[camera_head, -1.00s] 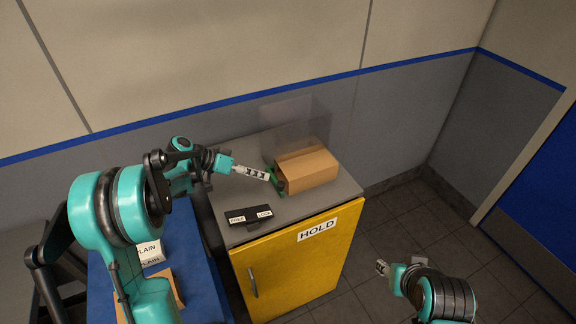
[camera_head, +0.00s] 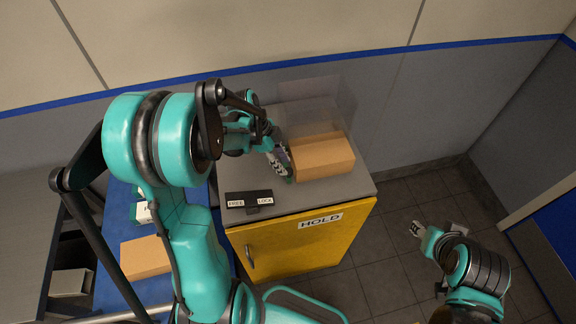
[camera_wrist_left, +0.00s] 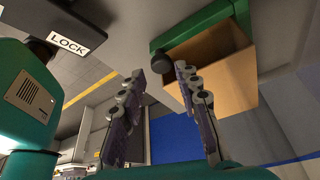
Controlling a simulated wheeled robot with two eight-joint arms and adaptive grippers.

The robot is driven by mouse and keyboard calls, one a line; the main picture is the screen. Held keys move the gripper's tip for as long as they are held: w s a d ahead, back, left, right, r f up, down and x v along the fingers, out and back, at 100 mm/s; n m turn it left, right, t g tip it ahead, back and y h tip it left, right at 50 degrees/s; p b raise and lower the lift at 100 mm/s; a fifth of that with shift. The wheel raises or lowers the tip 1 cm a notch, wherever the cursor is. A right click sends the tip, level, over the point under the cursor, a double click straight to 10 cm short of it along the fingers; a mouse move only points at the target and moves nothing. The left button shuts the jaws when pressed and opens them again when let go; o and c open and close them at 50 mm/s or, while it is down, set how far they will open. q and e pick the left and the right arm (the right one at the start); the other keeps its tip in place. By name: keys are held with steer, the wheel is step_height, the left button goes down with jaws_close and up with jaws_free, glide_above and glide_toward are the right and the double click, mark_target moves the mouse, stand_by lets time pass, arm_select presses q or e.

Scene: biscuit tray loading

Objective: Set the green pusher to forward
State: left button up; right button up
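The green pusher (camera_wrist_left: 198,28) is a green bar with a dark round knob (camera_wrist_left: 161,62), lying along the cardboard box (camera_wrist_left: 215,70) in the left wrist view. In the head view only a sliver of green shows beside the box (camera_head: 322,156), mostly hidden by my left gripper (camera_head: 282,164). In the left wrist view my left gripper (camera_wrist_left: 158,78) has its fingers apart, with the knob seen between and just beyond the fingertips. Contact cannot be told. My right gripper (camera_head: 417,230) hangs over the floor at right, away from the cabinet; its finger opening is unclear.
The box sits on the grey top of a yellow cabinet (camera_head: 290,248) marked HOLD. A black plate (camera_head: 235,198) labelled FREE and LOCK lies near its front edge. A clear panel (camera_head: 318,112) stands behind the box. A blue table (camera_head: 112,225) with another box is at left.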

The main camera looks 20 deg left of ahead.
mark_target(288, 170)
arm_select(q)
steer(key=x, duration=0.2)
steer(key=shift+w+d+f, duration=0.2)
steer(key=shift+w+f, duration=0.1)
steer(key=shift+s+d+f, duration=0.1)
steer(key=shift+s+f, duration=0.05)
steer(key=shift+f, duration=0.1)
jaws_close()
steer(key=s+d, duration=0.1)
steer(key=s, duration=0.1)
steer(key=s+d, duration=0.2)
steer(key=shift+b, duration=0.4)
steer(key=shift+w, duration=0.1)
jaws_free()
